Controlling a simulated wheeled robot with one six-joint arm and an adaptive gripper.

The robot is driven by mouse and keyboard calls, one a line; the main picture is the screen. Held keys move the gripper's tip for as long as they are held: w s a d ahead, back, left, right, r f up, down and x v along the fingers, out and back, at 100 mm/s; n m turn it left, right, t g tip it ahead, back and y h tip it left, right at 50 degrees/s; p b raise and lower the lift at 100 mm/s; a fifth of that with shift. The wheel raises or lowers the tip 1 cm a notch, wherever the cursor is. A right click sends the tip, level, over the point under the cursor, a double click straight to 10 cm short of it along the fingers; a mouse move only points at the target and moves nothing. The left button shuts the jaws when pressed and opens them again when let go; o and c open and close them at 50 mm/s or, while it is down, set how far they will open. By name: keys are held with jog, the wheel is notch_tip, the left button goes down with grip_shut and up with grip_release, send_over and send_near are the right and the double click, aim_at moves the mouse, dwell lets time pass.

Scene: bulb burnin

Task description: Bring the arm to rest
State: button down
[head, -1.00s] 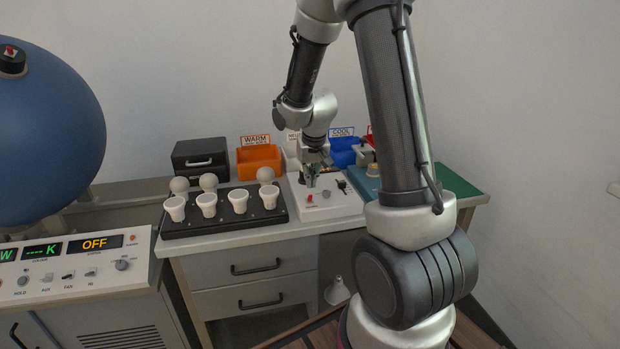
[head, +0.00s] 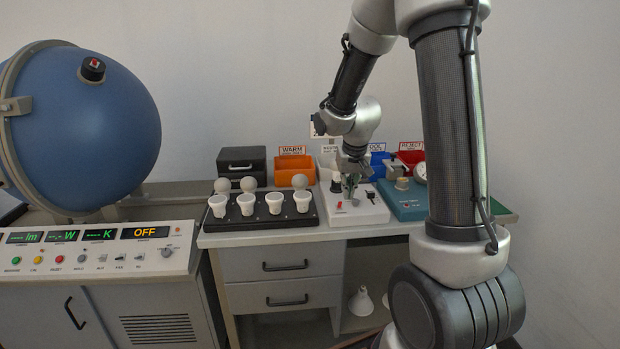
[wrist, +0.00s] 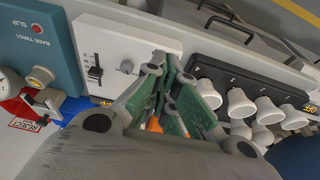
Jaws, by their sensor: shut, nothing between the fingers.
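The white box (wrist: 100,45) shows there with a slider and a knob, just beyond the fingers. Whether the fingertips touch the box cannot be told.
A black tray (head: 262,222) holds white sockets and several bulbs. Beside it are a teal box (head: 408,208), an orange bin (head: 294,166), blue and red bins, and a black case (head: 242,160). A large blue sphere (head: 85,130) stands left, above a panel reading OFF.

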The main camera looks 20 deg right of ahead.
jog(key=s+a+r+n, duration=0.1)
jog(key=s+r, duration=0.4)
jog(key=s, duration=0.4)
jog(key=s+a+r+n, duration=0.1)
jog(key=s+a+r, duration=0.1)
jog(key=s+r, duration=0.3)
jog(key=s+a+r+n+t+y, duration=0.1)
jog(key=s+r, duration=0.5)
jog(key=s, duration=0.7)
jog(key=shift+a, duration=0.4)
